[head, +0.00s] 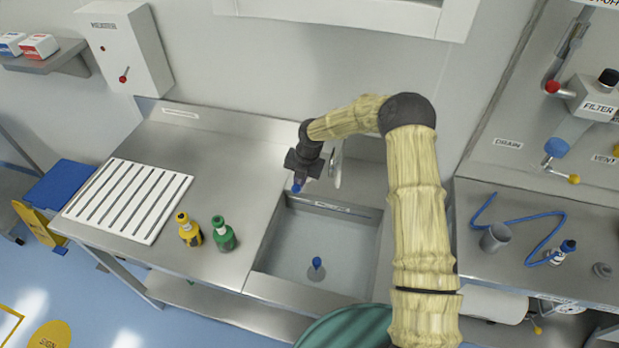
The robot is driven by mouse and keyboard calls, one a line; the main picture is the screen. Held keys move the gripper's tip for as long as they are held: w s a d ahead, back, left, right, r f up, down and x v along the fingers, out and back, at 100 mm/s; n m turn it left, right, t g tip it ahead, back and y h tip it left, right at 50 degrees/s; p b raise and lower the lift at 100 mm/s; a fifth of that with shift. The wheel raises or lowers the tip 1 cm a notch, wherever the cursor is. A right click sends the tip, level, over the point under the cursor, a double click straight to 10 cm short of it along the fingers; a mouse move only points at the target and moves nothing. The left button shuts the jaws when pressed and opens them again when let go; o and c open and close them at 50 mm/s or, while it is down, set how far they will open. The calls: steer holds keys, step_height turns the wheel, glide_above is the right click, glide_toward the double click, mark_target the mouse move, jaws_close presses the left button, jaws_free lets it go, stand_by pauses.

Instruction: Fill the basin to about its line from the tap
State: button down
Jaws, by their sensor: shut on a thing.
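The steel basin (350,258) is sunk into the counter in the middle of the head view. A small marked strip (332,208) is on its back wall. A blue-topped stopper (317,268) stands upright on the basin floor. The floor looks smooth grey-blue; I cannot tell whether water lies in it. The silver tap (337,166) is behind the basin, partly hidden by my arm; no stream shows. My gripper (299,178) is at the basin's back left corner, beside the tap, shut on a small blue piece (297,187) that may be the tap's handle.
A yellow bottle (189,230) and a green bottle (223,235) stand on the counter left of the basin, near a slotted white rack (128,200). Right, a separate bench holds a grey cup (495,238) and blue tubing (552,232). The counter's back left is clear.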

stand_by(0.3)
steer(key=c, duration=1.5)
jaws_free()
steer(key=shift+s, duration=0.1)
steer(key=shift+r, duration=0.1)
steer(key=shift+d+r, duration=0.1)
steer(key=shift+r, duration=0.15)
step_height(320, 180, up, 16)
steer(key=s+d+b, duration=0.1)
steer(key=d+b, duration=0.2)
steer(key=b, duration=0.1)
steer(key=shift+r, duration=0.2)
